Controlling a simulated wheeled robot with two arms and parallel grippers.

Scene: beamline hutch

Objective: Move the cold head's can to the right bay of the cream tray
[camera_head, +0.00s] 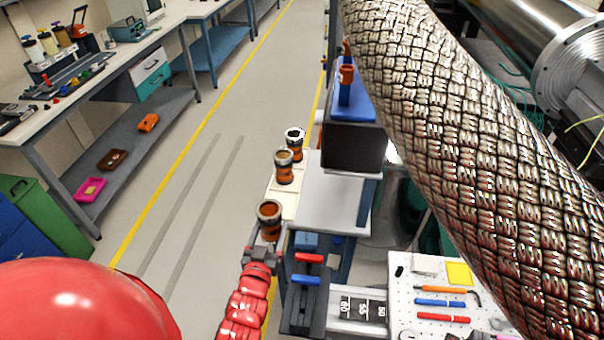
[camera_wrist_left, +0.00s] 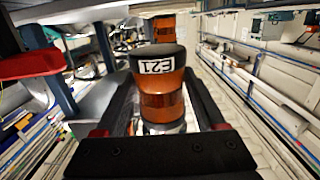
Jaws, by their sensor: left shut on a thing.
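In the left wrist view, my left gripper (camera_wrist_left: 165,118) is shut on an orange can (camera_wrist_left: 160,88) with a black end band and a white label reading E21. The tray's bays are hard to make out.
A thick braided hose (camera_head: 470,140) crosses the right of the head view and hides much behind it. A dark box with a blue top (camera_head: 354,145) stands beside the tray. A white pegboard with tools (camera_head: 440,290) is at lower right. The aisle floor (camera_head: 200,190) is clear.

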